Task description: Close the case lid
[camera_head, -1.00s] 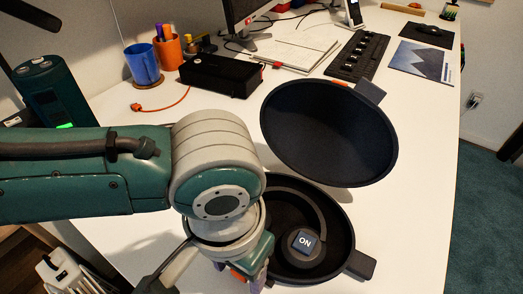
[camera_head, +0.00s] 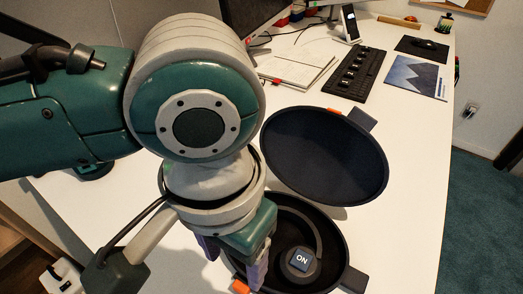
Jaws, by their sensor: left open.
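The dark round case lid (camera_head: 325,157) stands open, tilted back behind the case base in the head view. The black case base (camera_head: 342,232) lies on the white desk, partly hidden by my left gripper. My left gripper (camera_head: 234,263) is open, pointing down at the left side of the base. One purple finger is over the base's left edge and the other is outside it; contact cannot be told. My right gripper is not in view.
A black keyboard (camera_head: 358,72), a mountain-picture booklet (camera_head: 414,77) and a mouse (camera_head: 428,44) lie behind the lid. Papers (camera_head: 298,68) and a monitor (camera_head: 262,18) are at the back. The desk right of the case is clear.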

